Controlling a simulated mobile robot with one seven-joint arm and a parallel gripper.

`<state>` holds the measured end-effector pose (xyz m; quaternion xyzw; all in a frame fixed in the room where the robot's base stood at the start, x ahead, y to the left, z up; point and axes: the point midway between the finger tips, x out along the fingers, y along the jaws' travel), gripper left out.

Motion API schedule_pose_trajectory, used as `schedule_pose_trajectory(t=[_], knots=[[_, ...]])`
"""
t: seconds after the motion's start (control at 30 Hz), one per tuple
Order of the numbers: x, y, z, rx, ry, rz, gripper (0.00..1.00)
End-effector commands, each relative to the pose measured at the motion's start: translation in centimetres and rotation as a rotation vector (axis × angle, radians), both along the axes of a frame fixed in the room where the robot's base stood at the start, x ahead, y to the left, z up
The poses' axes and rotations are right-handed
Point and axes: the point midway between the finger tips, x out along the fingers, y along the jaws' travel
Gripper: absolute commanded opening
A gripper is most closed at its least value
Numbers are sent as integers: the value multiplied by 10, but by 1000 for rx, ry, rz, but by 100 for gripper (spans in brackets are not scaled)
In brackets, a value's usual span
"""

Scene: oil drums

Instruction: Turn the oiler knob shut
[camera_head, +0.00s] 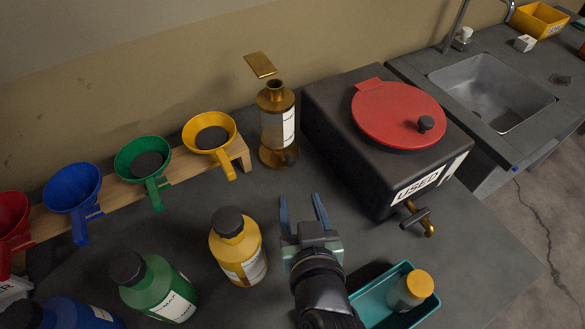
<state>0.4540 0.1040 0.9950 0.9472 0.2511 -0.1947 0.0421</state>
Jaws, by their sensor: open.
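The oiler (265,136), a clear cylinder with brass top and base and a white label, stands upright by the back wall. A flat brass piece (260,65) shows above its neck; I cannot tell whether this is the knob or a lid, or how it is joined. My gripper (301,205) is open and empty, its two blue-grey fingers pointing toward the back. It is in front of the oiler and slightly right of it, apart from it.
A black tank marked USED (340,125) with a red lid (398,112) and brass tap (416,218) stands right of the oiler. Coloured funnels on a wooden rack (240,152) are left. A yellow bottle (236,250) is left of my gripper; a teal tray (375,281) is right.

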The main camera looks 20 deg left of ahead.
Motion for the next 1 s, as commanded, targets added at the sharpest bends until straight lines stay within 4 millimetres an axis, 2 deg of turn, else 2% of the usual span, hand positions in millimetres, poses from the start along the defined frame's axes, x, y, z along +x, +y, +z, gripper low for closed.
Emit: schedule_pose_trajectory(t=[0.17,0.7,1.0], knots=[[6,5,0,-15,-21,2,55],[81,47,-36,-12,-17,2,55],[101,58,-46,-12,-17,0,55]])
